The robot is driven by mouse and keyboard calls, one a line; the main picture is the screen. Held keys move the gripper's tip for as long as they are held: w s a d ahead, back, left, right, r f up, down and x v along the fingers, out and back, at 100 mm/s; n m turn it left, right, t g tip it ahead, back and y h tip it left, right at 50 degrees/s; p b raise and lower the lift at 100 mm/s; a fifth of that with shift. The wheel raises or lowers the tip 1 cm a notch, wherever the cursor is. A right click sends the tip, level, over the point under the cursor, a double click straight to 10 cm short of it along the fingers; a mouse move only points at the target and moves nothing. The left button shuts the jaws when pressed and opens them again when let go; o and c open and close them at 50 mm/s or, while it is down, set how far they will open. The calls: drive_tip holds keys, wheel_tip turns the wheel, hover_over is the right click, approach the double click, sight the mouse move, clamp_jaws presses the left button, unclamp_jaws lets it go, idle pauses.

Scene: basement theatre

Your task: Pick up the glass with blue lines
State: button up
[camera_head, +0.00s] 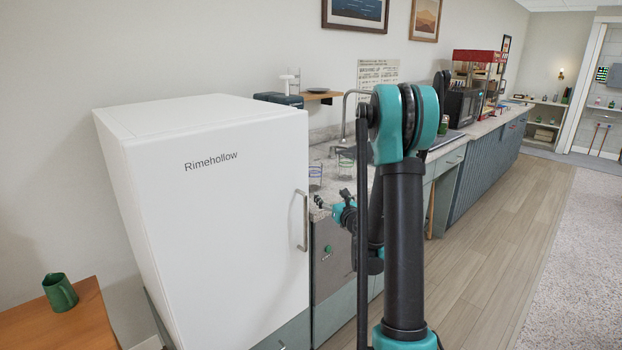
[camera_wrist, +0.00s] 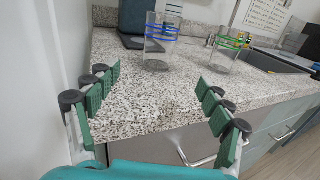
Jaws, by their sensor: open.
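The glass with blue lines (camera_wrist: 157,48) stands upright on the speckled counter in the wrist view, straight ahead of my gripper and a little beyond its fingertips. It is clear, with blue bands near the top. In the head view the glass (camera_head: 316,173) shows small beside the fridge's right edge. My gripper (camera_wrist: 158,83) is open and empty, its green-padded fingers spread wide at the counter's front edge. In the head view my gripper (camera_head: 337,207) is partly hidden by my arm.
A dark blue object (camera_wrist: 138,22) stands behind the blue-lined glass. The white fridge (camera_head: 220,220) walls off the left side. The counter (camera_wrist: 150,100) between fingers and glass is clear.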

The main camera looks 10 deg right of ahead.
sight(313, 178)
drive_tip(key=x, duration=1.7)
drive_tip(key=shift+a, duration=0.15)
drive_tip(key=c, duration=1.5)
